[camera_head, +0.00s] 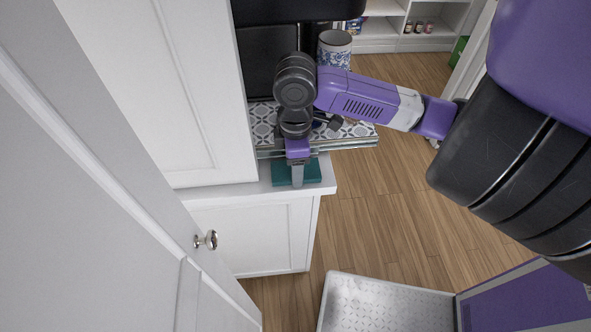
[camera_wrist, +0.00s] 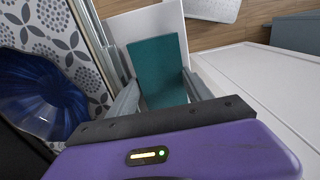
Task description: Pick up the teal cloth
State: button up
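The teal cloth (camera_head: 312,171) is a flat, folded-looking rectangle on the front corner of the white counter. In the wrist view the cloth (camera_wrist: 158,58) lies straight ahead, on the pale counter top beside the patterned surface. My gripper (camera_head: 297,182) reaches down over the cloth and covers its middle in the head view. In the wrist view my gripper (camera_wrist: 159,82) is open, with one finger at each side of the cloth. Nothing is clearly clamped between the fingers. I cannot tell whether the fingertips touch the cloth or the counter.
A patterned surface (camera_head: 356,132) with stacked edges lies just behind the cloth. A blue bowl (camera_wrist: 38,95) sits on it. A blue-and-white mug (camera_head: 334,50) stands further back by a black appliance (camera_head: 271,62). A white cabinet door (camera_head: 110,200) is at left. Wooden floor (camera_head: 370,225) lies right.

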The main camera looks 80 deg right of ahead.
jog(key=shift+c, duration=0.9)
jog(key=shift+r, duration=0.15)
notch_tip(320, 180, up, 20)
jog(key=p, duration=0.1)
